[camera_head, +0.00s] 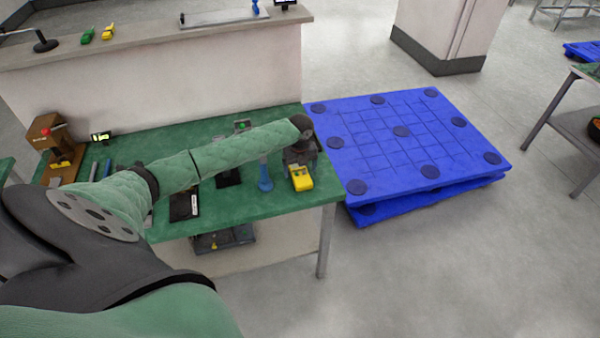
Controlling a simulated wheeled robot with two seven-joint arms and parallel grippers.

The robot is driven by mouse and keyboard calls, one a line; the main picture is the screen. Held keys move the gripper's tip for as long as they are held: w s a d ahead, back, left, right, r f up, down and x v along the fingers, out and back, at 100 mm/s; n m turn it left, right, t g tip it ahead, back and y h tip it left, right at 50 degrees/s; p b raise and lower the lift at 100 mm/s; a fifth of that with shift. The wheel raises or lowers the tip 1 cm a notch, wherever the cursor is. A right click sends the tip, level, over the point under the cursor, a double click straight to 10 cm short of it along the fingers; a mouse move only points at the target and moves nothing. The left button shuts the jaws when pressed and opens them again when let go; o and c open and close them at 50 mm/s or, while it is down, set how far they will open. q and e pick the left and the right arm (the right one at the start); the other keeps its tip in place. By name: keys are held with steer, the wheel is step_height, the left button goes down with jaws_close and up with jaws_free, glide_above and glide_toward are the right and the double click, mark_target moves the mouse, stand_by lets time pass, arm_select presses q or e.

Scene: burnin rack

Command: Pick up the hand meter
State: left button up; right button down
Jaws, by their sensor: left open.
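The hand meter (301,179), a small yellow device with a dark face, lies near the right end of the green-topped table (270,207). My left arm reaches in from the left across the table. My left gripper (297,162) is dark and open, at the far end of the meter and partly covering it. I cannot tell whether the fingers touch the meter. My right gripper is out of view.
A blue tool (265,176) stands just left of the meter, with dark devices (184,206) further left. A wooden stand (50,140) is at the table's left. A blue pallet (400,145) lies right of the table. A low wall (200,80) rises behind.

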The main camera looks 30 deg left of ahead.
arm_select(q)
steer(key=shift+f, duration=0.3)
steer(key=c, duration=1.2)
steer(key=shift+r, duration=0.1)
